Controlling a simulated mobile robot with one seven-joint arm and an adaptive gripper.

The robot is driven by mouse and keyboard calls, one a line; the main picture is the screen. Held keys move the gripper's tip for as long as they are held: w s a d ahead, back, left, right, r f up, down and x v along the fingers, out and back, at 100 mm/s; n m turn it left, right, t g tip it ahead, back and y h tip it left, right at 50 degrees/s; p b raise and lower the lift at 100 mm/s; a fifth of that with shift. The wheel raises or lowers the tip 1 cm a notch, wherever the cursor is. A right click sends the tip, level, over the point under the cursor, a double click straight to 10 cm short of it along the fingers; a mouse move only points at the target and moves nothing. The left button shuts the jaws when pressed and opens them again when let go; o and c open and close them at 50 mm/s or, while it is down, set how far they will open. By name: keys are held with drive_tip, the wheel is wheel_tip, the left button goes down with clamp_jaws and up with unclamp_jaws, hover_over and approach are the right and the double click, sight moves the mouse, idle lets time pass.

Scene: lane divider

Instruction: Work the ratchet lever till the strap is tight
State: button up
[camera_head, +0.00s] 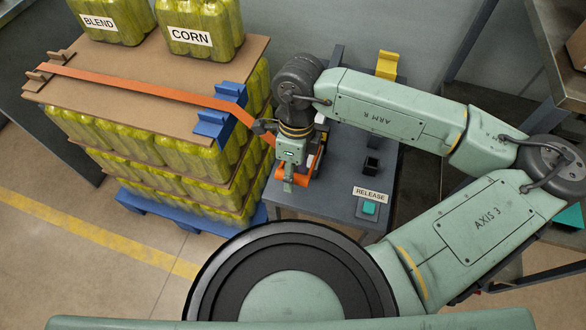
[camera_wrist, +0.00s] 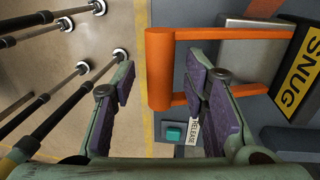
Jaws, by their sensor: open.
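The orange ratchet lever (camera_wrist: 160,85) shows in the wrist view as a U-shaped handle, its crossbar lying between my gripper's open fingers. My gripper (camera_wrist: 159,76) has purple pads and grips nothing; I cannot tell whether the pads touch the bar. In the head view my gripper (camera_head: 288,186) points down at the grey stand, beside a small visible part of the orange lever (camera_head: 302,181). The orange strap (camera_head: 140,84) runs over the cardboard sheet and a blue corner guard (camera_head: 212,124) toward the ratchet. A yellow "SNUG" label (camera_wrist: 300,75) is beside the lever.
A teal button labelled "RELEASE" (camera_head: 369,207) is on the stand (camera_head: 330,206), near the lever. The pallet load of yellow-green packs (camera_head: 160,155) stands left of my gripper. Several black rods with white ends (camera_wrist: 75,75) show at left in the wrist view.

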drive_tip(key=shift+c, duration=0.5)
clamp_jaws()
